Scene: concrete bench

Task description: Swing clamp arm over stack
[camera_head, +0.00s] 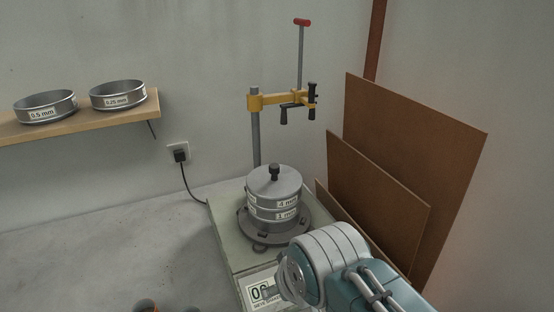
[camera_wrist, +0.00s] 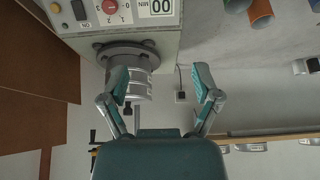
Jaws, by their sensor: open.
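A yellow clamp arm (camera_head: 275,100) sits on a grey post (camera_head: 256,140) behind the sieve stack. It points right; its outer end, with black handles (camera_head: 312,94) and a red-topped rod (camera_head: 301,55), appears right of the stack and well above it. The stack (camera_head: 273,207), labelled 4 mm and 1 mm, has a lid with a black knob (camera_head: 275,171) and stands on the shaker's round plate. In the wrist view my gripper (camera_wrist: 163,82) is open and empty, with the stack (camera_wrist: 142,86) seen between its fingers, apart from them. My gripper's body hides most of the clamp there.
The shaker base (camera_head: 228,232) has a front display. Brown boards (camera_head: 405,150) lean against the wall at right. A wooden shelf (camera_head: 75,125) at left holds two sieves. A plug (camera_head: 180,154) is in the wall. The bench left of the shaker (camera_head: 110,245) is mostly clear.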

